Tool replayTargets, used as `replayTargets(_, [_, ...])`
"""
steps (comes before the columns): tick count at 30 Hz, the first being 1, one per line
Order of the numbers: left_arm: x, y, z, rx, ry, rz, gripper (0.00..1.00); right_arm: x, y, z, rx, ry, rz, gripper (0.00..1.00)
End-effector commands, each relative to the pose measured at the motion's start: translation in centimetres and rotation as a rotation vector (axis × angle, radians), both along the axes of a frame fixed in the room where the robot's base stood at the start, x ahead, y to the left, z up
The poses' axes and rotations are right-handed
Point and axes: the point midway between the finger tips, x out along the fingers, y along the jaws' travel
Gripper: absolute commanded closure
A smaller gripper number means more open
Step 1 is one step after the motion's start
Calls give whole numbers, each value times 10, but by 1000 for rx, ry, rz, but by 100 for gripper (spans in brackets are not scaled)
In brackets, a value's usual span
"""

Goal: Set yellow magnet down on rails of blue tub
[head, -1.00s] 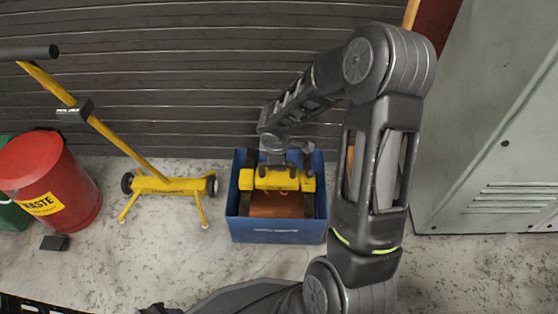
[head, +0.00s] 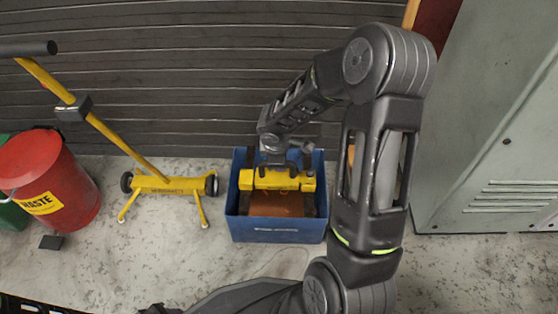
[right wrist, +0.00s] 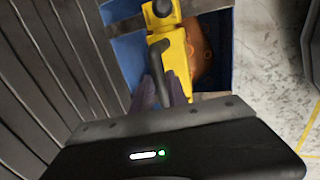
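The yellow magnet (head: 277,181) lies level across the blue tub (head: 277,230), near its back half. It looks level with the tub's dark side rails, but I cannot tell if it bears on them. My right gripper (head: 273,162) is directly above the magnet, at its dark handle. In the right wrist view the magnet (right wrist: 174,50) and its handle (right wrist: 158,60) are right at my right gripper's fingers (right wrist: 163,92). The fingers stand close to the handle, and I cannot tell if they grip it. My left gripper is not in view.
A brown, rusty-looking load (head: 276,204) is inside the tub. A yellow wheeled stand (head: 170,185) and a red waste bin (head: 50,180) are to the left. A grey cabinet (head: 490,130) is at right. A ribbed dark wall (head: 170,80) is behind. Floor in front of the tub is clear.

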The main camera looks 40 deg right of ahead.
Motion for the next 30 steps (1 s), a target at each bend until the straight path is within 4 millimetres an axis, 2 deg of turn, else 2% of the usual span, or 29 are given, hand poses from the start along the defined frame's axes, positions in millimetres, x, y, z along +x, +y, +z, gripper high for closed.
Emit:
replayTargets(1, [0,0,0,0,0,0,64,0,0,0,-1,-1,0,77])
replayTargets(9, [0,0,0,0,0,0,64,0,0,0,0,0,0,56])
replayTargets(19, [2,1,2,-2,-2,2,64,-1,0,-1,1,3,-1,56])
replayTargets(23, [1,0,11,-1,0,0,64,-4,3,15,0,2,1,56])
replayTargets(30, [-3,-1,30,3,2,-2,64,-12,12,56,-1,-1,1,56])
